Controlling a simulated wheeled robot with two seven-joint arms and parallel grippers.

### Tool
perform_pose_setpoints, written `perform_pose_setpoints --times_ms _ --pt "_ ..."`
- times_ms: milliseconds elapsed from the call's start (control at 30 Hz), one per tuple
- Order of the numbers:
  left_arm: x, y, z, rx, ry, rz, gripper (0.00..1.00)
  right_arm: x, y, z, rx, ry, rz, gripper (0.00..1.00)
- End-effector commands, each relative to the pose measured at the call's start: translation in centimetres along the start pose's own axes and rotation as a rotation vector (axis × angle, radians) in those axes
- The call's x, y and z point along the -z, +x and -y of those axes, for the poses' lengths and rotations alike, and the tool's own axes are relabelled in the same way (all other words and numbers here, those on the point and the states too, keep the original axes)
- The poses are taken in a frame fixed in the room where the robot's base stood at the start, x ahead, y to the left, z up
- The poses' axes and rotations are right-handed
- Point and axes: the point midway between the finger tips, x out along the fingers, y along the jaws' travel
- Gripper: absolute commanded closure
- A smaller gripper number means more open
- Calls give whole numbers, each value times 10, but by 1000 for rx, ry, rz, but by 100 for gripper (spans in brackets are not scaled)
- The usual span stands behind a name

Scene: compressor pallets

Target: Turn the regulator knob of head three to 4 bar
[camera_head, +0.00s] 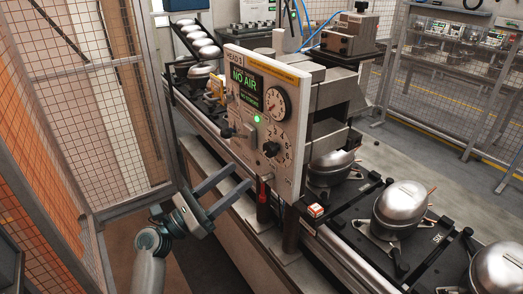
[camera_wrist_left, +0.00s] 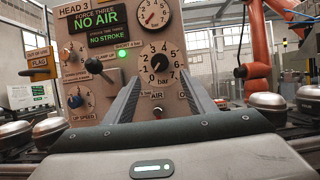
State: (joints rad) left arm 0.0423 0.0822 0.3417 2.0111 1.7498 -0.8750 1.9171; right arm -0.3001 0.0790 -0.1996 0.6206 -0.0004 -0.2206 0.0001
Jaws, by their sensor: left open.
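The HEAD 3 panel (camera_head: 238,72) stands upright at the centre of the head view. Its black regulator knob (camera_head: 271,148) sits on a numbered dial below the round gauge (camera_head: 277,105). In the left wrist view the knob (camera_wrist_left: 157,66) shows beyond my fingers, with a bar scale around it; its exact setting is too small to tell. The gauge above it (camera_wrist_left: 154,11) has a red needle. The display (camera_wrist_left: 96,19) reads NO AIR. My left gripper (camera_head: 238,177) is open and empty, in front of and below the knob, apart from the panel. My right gripper is out of view.
A dark knob (camera_head: 228,132) and a lit green lamp (camera_head: 257,119) are on the same panel. A red-topped part (camera_head: 264,190) is below it. Metal compressors (camera_head: 401,206) stand on pallets to the right. A mesh fence (camera_head: 100,100) is at left.

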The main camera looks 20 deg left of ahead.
Motion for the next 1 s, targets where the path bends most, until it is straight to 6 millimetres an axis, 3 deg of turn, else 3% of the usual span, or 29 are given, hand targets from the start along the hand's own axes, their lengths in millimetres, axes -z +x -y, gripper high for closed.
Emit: perform_pose_setpoints --times_ms 200,500,1000 --pt "-5 43 0 1 -2 2 49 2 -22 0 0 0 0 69" --pt "-2 84 0 0 -1 0 49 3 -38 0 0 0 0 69" --pt "0 94 0 1 0 -1 52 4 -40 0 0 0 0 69"
